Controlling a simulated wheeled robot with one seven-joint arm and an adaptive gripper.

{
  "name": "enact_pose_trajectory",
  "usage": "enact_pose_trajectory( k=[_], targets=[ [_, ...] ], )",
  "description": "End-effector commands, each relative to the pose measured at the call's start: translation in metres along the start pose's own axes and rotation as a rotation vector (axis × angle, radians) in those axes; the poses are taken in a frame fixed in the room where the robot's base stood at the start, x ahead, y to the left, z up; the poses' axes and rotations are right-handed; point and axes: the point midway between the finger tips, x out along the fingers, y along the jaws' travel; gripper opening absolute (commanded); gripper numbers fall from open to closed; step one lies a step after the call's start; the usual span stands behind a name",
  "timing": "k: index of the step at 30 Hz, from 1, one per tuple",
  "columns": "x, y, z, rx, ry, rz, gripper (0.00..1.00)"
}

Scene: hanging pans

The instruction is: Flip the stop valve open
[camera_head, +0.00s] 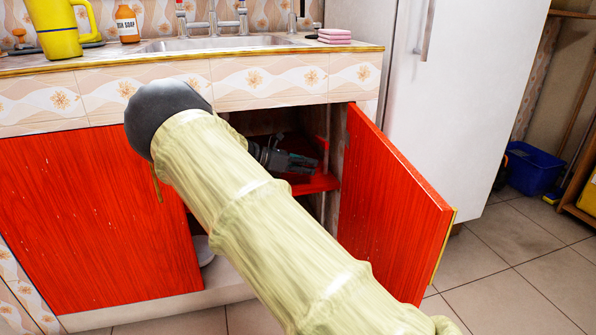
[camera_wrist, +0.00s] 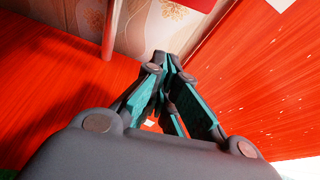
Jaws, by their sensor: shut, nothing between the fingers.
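My gripper (camera_head: 303,163) is inside the open cabinet under the sink, above a red shelf (camera_head: 318,184). It also shows in the wrist view (camera_wrist: 165,62), where its teal-padded fingers come together at the tips with nothing held. I cannot make out the stop valve in either view. A pale pinkish upright pipe (camera_wrist: 111,28) stands left of and beyond the fingertips in the wrist view, apart from them. My arm hides much of the cabinet's inside in the head view.
The red cabinet door (camera_head: 390,200) stands open to the right of my gripper. A closed red panel (camera_head: 85,220) is at left. The sink (camera_head: 215,43) and counter are above. A white fridge (camera_head: 455,100) stands at right, with a blue bin (camera_head: 533,168) beyond it.

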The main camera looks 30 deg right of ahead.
Motion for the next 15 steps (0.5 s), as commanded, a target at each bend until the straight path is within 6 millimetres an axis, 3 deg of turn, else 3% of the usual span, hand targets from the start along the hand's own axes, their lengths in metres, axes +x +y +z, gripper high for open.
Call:
enact_pose_trajectory(
  k=[5, 15],
  targets=[
    [0.029, 0.0, -0.004, 0.001, 0.0, -0.002, 0.0],
    [0.013, 0.001, 0.03, 0.003, 0.0, 0.001, 0.0]
  ],
)
